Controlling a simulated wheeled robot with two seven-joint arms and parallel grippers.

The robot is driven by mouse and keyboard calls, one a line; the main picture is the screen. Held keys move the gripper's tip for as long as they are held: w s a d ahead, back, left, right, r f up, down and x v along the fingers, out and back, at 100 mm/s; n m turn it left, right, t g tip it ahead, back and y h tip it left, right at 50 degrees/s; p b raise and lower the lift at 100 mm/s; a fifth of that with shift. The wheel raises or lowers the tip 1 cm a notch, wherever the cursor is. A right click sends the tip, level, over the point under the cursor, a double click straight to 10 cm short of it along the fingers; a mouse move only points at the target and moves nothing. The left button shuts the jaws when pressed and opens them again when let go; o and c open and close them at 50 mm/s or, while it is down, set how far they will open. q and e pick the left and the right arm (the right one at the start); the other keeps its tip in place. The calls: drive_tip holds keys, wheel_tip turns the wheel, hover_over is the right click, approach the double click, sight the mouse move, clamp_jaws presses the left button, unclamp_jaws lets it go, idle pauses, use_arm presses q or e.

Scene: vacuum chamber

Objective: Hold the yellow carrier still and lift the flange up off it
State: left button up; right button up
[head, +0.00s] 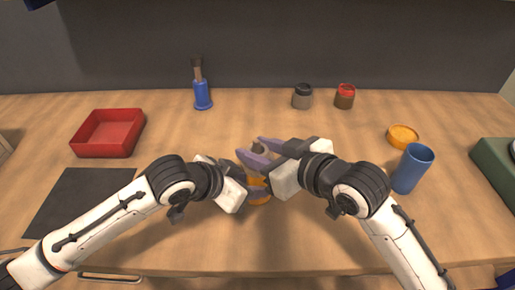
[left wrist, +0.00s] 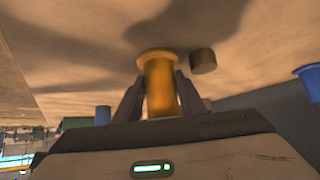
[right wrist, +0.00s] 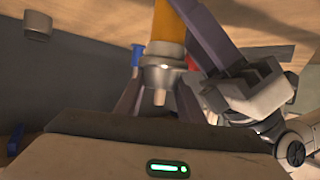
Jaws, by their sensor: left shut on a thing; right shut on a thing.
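The yellow carrier (head: 258,196) stands on the wooden table near the middle front, partly hidden by my grippers. My left gripper (head: 257,181) is shut on it; the left wrist view shows the yellow column (left wrist: 160,88) between the two fingers, with its wide foot on the table. The grey metal flange (head: 258,147) is at the carrier's top, below the yellow column in the right wrist view (right wrist: 160,74). My right gripper (head: 264,153) is shut on the flange, one finger on each side. I cannot tell whether the flange still touches the carrier.
A red tray (head: 108,145) and dark mat (head: 80,205) lie left. A blue holder (head: 202,97) and two jars, one grey (head: 302,97) and one red-topped (head: 345,97), stand behind. An orange dish (head: 403,137) and blue cup (head: 412,169) are right.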

use_arm(q)
drive_tip(key=shift+f, duration=0.1)
use_arm(e)
drive_tip(key=shift+r, duration=4.15)
use_arm(q)
drive_tip(key=o, duration=1.1)
